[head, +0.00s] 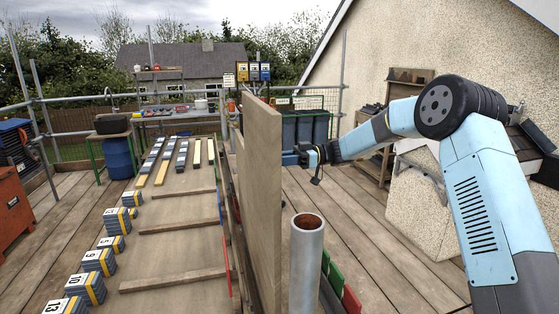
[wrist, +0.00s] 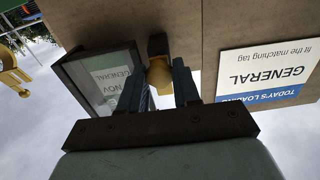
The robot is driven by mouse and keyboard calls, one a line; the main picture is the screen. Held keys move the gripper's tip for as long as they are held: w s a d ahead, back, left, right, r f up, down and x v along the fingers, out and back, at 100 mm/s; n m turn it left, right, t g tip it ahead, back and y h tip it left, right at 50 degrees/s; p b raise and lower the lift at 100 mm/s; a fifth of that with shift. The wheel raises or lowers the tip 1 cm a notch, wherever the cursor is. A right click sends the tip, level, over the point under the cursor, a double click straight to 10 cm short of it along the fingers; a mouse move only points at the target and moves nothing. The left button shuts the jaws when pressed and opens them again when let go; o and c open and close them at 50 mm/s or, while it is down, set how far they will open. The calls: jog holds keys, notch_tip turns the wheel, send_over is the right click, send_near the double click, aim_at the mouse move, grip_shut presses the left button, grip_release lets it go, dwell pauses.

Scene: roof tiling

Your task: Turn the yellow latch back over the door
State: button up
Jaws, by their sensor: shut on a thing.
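In the wrist view, my gripper (wrist: 160,84) has its two dark fingers on either side of the yellow latch (wrist: 158,74), shut on it. The latch's rounded yellow end shows between the fingers, below a dark block. In the head view, my gripper (head: 302,154) is right of the upright board (head: 262,170); latch and door are hidden there.
A white and blue sign (wrist: 268,72) reading GENERAL is right of my gripper in the wrist view. A yellow piece (wrist: 12,75) shows at far left. In the head view, a metal pole (head: 306,265) stands in front of the board. Numbered tile stacks (head: 86,288) lie left.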

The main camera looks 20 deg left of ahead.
jog(key=shift+d, duration=0.1)
jog(key=m, duration=1.7)
jog(key=shift+w+f+m, duration=0.2)
jog(key=shift+f+m, duration=0.05)
jog(key=shift+m, duration=0.15)
dwell(0.5)
jog(key=o, duration=1)
jog(key=shift+o, duration=0.2)
jog(key=shift+r, duration=0.1)
jog(key=v, duration=1.3)
jog(key=shift+w+d, duration=0.25)
jog(key=shift+d, duration=0.05)
